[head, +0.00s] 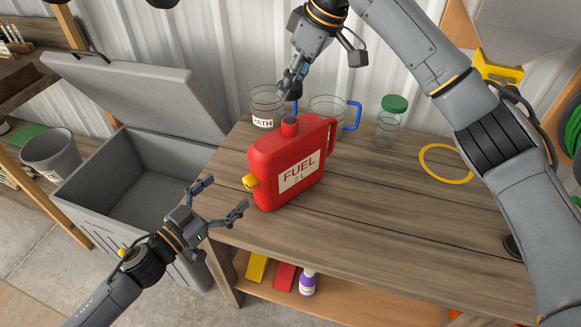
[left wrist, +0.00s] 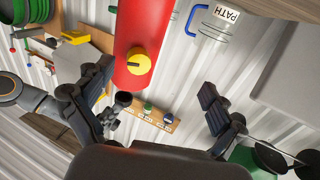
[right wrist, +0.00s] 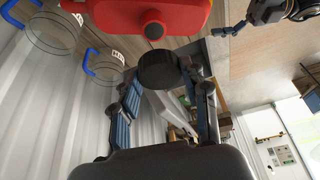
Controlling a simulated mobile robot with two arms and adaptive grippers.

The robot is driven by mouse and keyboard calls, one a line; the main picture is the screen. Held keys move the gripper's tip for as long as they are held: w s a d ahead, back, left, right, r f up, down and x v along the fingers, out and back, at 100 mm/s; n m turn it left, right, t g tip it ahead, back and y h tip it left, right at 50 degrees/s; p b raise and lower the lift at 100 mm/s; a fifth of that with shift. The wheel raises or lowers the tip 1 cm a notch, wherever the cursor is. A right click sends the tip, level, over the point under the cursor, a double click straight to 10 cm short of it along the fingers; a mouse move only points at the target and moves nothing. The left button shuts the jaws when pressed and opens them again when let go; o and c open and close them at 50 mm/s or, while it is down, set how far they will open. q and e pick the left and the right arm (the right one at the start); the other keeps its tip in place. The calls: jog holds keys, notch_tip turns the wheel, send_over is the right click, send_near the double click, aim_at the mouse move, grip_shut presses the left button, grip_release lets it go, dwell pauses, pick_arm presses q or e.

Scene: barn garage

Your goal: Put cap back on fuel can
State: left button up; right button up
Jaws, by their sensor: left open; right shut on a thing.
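The red fuel can (head: 262,160) stands upright on the wooden workbench (head: 400,205), its label facing front. A short red neck (head: 289,126) rises from its top; the neck also shows in the right wrist view (right wrist: 153,27). A yellow knob (head: 250,183) sits on its left side and faces the left wrist camera (left wrist: 139,63). My right gripper (head: 291,88) is shut on a black cap (right wrist: 157,70), held above and apart from the neck. In the head view the cap is mostly hidden. My left gripper (head: 223,195) is open and empty, left of the can, off the bench's edge.
Two glass mugs with blue handles (head: 353,115) and a green-lidded jar (head: 390,125) stand behind the can. A yellow ring (head: 446,163) lies to the right. A grey open bin (head: 80,190) stands left of the bench. The front bench top is clear.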

aim_at(272, 173)
pick_arm(q)
jog(key=shift+s+d+f+m+g+h, duration=0.25)
jog(key=shift+s+m+g+h, duration=0.1)
jog(key=shift+m+g+h, duration=0.35)
jog(key=shift+s+d+f+m+g+h, duration=0.1)
jog(key=shift+s+d+m+g+h, duration=0.1)
jog(key=shift+s+m+g+h, duration=0.4)
jog(key=shift+w, duration=0.3)
jog(key=x, duration=1.2)
jog(key=shift+s+d, duration=0.1)
jog(key=c, duration=1.8)
jog(key=shift+o, duration=0.2)
pick_arm(e)
jog(key=shift+d+f, duration=0.1)
jog(key=shift+f, duration=2.4)
jog(key=shift+f, duration=0.85)
